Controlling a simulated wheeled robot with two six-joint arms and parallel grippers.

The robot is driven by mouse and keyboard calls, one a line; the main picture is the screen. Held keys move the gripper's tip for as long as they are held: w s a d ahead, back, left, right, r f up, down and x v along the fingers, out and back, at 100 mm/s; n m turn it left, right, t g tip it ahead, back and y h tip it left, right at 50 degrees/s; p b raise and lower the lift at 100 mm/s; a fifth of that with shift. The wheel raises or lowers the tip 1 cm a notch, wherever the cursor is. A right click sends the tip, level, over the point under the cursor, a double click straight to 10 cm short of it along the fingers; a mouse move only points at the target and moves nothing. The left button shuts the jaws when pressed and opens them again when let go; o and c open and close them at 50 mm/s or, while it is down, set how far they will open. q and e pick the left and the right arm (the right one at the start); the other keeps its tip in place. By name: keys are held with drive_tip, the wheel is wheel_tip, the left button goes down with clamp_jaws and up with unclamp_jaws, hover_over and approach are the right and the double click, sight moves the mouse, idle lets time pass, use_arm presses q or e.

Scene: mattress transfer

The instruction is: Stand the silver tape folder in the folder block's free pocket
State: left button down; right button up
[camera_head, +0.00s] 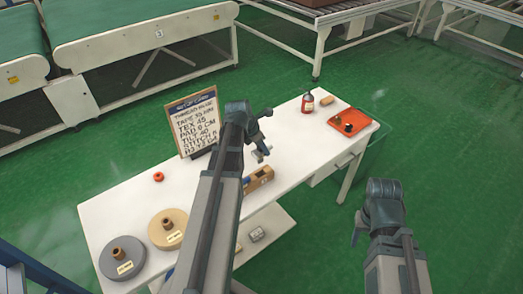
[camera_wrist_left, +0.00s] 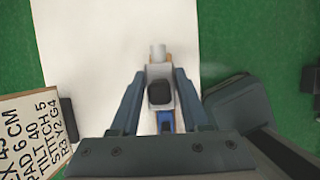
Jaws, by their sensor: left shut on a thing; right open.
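The silver tape folder (camera_wrist_left: 157,73) is between the fingers of my left gripper (camera_wrist_left: 160,84), which is shut on it; a dark part shows on its near side. In the head view the folder (camera_head: 262,154) hangs from my left gripper (camera_head: 261,145), just beyond the folder block (camera_head: 262,179), a tan block on the white table. In the left wrist view a blue folder (camera_wrist_left: 165,121) shows below the silver one. The free pocket is hidden by the folder and my arm. My right gripper (camera_head: 357,227) is open and empty, off the table's right side.
A text board (camera_head: 192,122) stands at the table's back. Grey (camera_head: 122,258) and tan (camera_head: 168,229) reels lie front left, an orange ring (camera_head: 158,176) behind them. A red bottle (camera_head: 308,102) and red tray (camera_head: 362,123) stand at the right end. The table (camera_head: 300,150) between is clear.

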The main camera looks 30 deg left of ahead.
sight(261, 162)
idle(0.3)
use_arm(q)
wheel_tip(261, 162, down, 6)
drive_tip(key=b, duration=0.5)
drive_tip(key=shift+r+b, duration=0.1)
drive_tip(key=shift+b, duration=0.3)
drive_tip(key=shift+f+b, duration=2.8)
drive_tip(key=shift+b, duration=0.05)
idle(0.7)
drive_tip(key=shift+c, duration=1.5)
unclamp_jaws()
drive_tip(key=shift+r, duration=0.15)
drive_tip(key=p+v, duration=1.3)
drive_tip(key=shift+s+r, duration=0.3)
drive_tip(key=shift+f, duration=0.1)
